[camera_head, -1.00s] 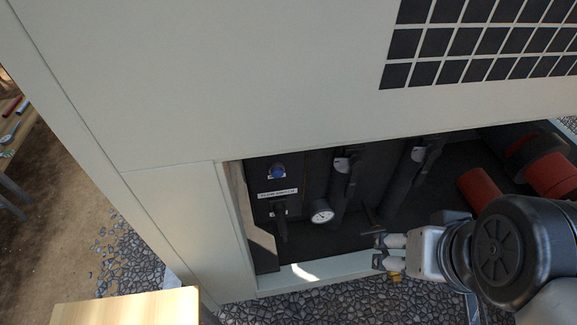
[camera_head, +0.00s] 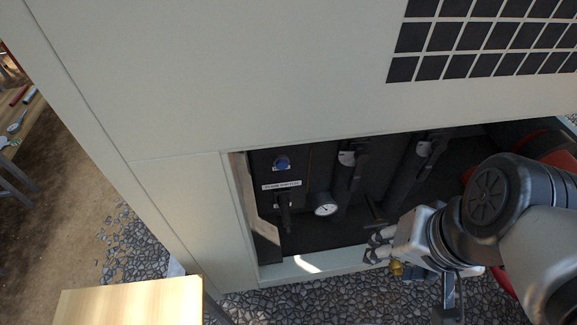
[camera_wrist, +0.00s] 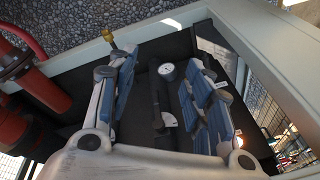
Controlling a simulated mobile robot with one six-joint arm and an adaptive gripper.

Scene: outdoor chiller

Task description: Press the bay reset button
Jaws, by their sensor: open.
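A round blue button (camera_head: 282,163) sits on the dark back panel inside the open bay, above a white label (camera_head: 281,185) and a black switch handle (camera_head: 284,211). I take it to be the bay reset button; the label is too small to read surely. My gripper (camera_head: 376,245) is at the bay's lower front edge, right of and below the button, apart from it. In the wrist view my gripper (camera_wrist: 160,92) shows its two blue-padded fingers spread wide, with nothing between them in grip. I cannot make out the button in the wrist view.
A pressure gauge (camera_head: 325,204) stands beside dark pipes with valve handles (camera_head: 347,158) inside the bay; the gauge also shows in the wrist view (camera_wrist: 166,70). Red pipes (camera_wrist: 35,85) are at one side. A brass fitting (camera_head: 397,268) is near the sill. A wooden table (camera_head: 130,302) stands at lower left.

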